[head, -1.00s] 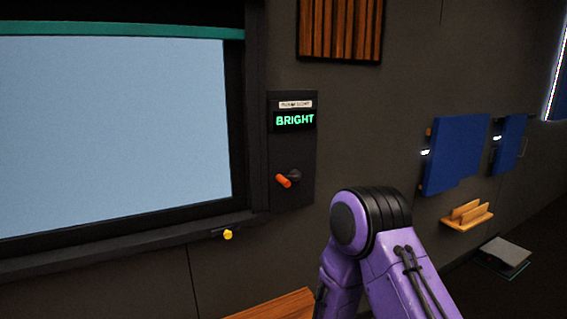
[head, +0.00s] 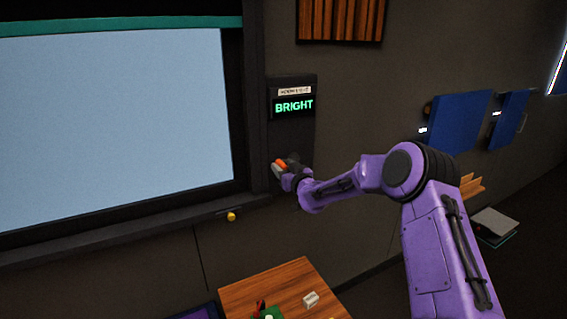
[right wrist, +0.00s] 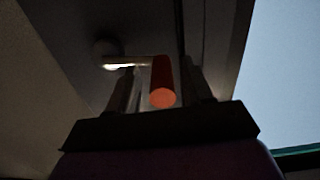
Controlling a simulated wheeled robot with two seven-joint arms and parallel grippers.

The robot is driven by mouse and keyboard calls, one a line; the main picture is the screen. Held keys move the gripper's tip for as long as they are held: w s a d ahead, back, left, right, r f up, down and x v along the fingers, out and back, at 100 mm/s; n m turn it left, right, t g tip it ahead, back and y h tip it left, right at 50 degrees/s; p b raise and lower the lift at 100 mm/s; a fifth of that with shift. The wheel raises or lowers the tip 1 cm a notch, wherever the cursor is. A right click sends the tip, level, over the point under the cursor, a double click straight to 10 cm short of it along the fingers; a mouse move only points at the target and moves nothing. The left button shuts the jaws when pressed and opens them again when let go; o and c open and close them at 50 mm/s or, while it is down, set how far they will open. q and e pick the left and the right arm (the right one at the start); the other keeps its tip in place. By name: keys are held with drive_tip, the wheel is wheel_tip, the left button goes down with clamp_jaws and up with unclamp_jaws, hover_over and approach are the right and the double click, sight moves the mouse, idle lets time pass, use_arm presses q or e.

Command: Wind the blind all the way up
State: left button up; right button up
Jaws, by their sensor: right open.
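The blind's teal bottom bar (head: 120,26) is near the top of the window (head: 110,130), with pale blue pane below it. A dark wall panel (head: 293,130) carries a green display (head: 294,106) reading BRIGHT. The orange crank handle (head: 280,163) is low on this panel, partly covered by my right gripper (head: 284,171). In the right wrist view the orange handle (right wrist: 162,85) stands between the two open fingers, with gaps seen on both sides. Its pale crank arm (right wrist: 130,61) reaches left to a hub. My left gripper is out of view.
A wooden table (head: 285,285) with small items stands below. Blue panels (head: 460,122) hang on the right wall, with a wooden holder (head: 470,186) below. The window frame edge is close beside the crank panel.

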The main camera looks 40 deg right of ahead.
drive_tip(key=shift+w, duration=0.45)
clamp_jaws()
drive_tip(key=shift+s+d+f+n+b, duration=0.1)
drive_tip(key=shift+f+n+b, duration=0.65)
drive_tip(key=shift+n+b, duration=0.5)
drive_tip(key=shift+w+d+f+n+b, duration=0.1)
drive_tip(key=shift+f+n+b, duration=0.75)
drive_tip(key=shift+b, duration=0.55)
drive_tip(key=shift+s+f+n+b, duration=0.1)
drive_tip(key=shift+f+n+b, duration=0.5)
drive_tip(key=shift+n+b, duration=0.7)
